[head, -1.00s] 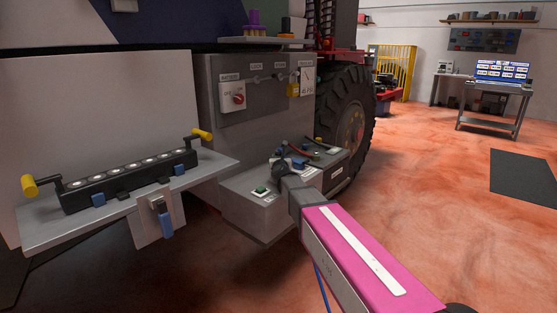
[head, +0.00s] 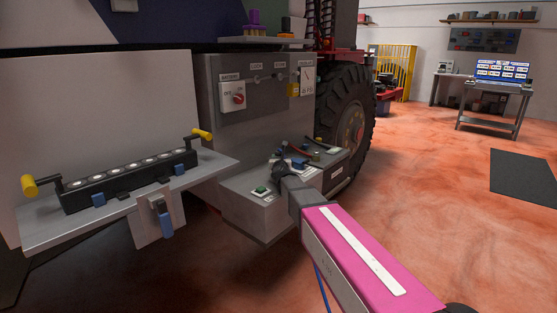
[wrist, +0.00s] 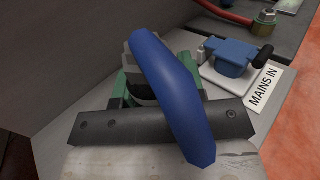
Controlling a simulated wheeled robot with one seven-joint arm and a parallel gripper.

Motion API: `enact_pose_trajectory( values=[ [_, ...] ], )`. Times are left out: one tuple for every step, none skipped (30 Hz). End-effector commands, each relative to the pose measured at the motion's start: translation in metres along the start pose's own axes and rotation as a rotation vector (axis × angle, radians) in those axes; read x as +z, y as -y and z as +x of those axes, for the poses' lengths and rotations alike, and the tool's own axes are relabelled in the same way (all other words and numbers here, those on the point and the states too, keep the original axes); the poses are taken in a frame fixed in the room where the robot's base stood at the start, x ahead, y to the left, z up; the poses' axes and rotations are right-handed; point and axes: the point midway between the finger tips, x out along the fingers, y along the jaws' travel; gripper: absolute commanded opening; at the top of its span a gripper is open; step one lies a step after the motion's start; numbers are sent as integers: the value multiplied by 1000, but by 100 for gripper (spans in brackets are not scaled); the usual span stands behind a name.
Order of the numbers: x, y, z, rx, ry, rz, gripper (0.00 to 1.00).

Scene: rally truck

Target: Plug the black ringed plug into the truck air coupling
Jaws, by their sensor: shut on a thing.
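My gripper (head: 281,172) is low over the grey shelf box on the truck's side, its tip against the box's fittings. In the wrist view my gripper (wrist: 146,72) is shut on a dark piece (wrist: 141,92), which I take for the black ringed plug. A thick blue curved hose (wrist: 170,90) crosses in front and hides most of it. Green parts show on both sides of the dark piece. I cannot make out the air coupling or whether the plug is inside it; that spot is hidden by the hose and gripper.
A blue socket (wrist: 230,57) with a MAINS IN label (wrist: 267,87) stands close to the right. A red hose ends at a brass fitting (wrist: 265,20) behind it. A rack with yellow-tipped handles (head: 130,180) sits on the left ledge. The truck wheel (head: 345,120) is behind. Floor at right is open.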

Motion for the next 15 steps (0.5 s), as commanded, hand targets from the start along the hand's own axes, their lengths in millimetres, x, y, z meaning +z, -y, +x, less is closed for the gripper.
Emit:
enact_pose_trajectory(
  values=[
    [-1,0,0,0,0,0,12],
    [-2,0,0,0,0,0,12],
    [-3,0,0,0,0,0,12],
    [-3,0,0,0,0,0,12],
    [-4,0,0,0,0,1,12],
    [-5,0,0,0,0,1,12],
    [-6,0,0,0,0,0,12],
    [-6,0,0,0,0,0,12],
    [-7,0,0,0,0,0,12],
    [-8,0,0,0,0,0,12],
    [-9,0,0,0,-1,0,12],
    [-10,0,0,-1,-1,0,12],
    [-10,0,0,-1,-1,1,12],
    [-11,0,0,-1,-1,1,12],
    [-12,0,0,0,-1,1,12]
  ],
)
